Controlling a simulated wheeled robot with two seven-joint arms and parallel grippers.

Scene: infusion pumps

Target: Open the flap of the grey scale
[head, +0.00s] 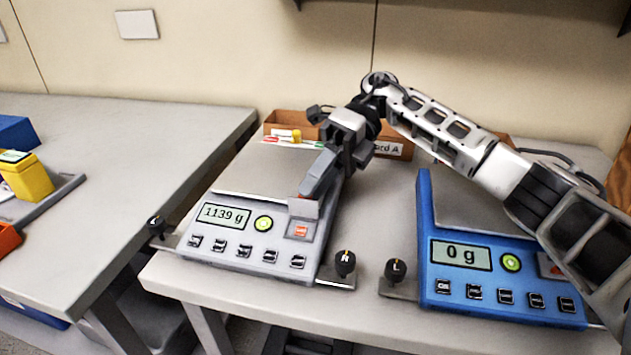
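The grey scale (232,252) stands on the table, left of the blue scale. Its display (222,216) reads 1139 g. A small pale flap (303,208) at its right front stands raised at an angle, and a red button (300,231) shows below it. My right gripper (308,188) reaches down from the upper right, with its fingertips at the upper edge of the flap. Its fingers look like one grey slab, so I cannot tell whether they are apart. Contact with the flap is unclear. My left gripper is not in view.
The blue scale (428,270) on the right reads 0 g, partly behind my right arm. Black-knobbed levers (344,263) stick out beside the scales. A cardboard box (285,120) with small items stands behind the grey scale. A second table (130,135) is at left, across a gap.

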